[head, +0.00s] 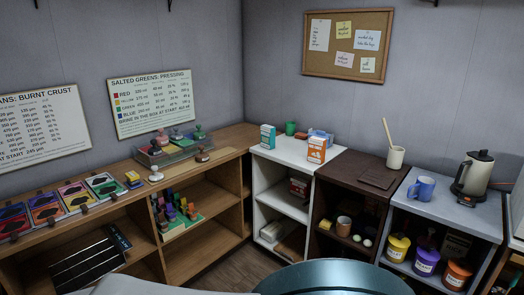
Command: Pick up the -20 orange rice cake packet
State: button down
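An orange and white packet (316,150) stands upright on top of the white shelf unit (285,157), near its front right corner. Its print is too small to read, so I cannot make out a -20 mark. A teal and white packet (268,137) stands to its left on the same top. My gripper is not in view; only rounded parts of my own body show at the bottom edge.
A green cup (290,128) and a blue-and-white item (321,135) stand behind the orange packet. To the right, a dark top holds a utensil cup (396,157), then come a blue mug (422,188) and a kettle (474,175). Stamps (162,140) crowd the left counter.

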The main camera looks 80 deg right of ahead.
aim_at(317, 146)
jog(key=z, duration=2.65)
jog(key=i, duration=1.5)
jog(key=z, duration=0.2)
jog(key=i, duration=1.25)
jog(key=z, duration=0.7)
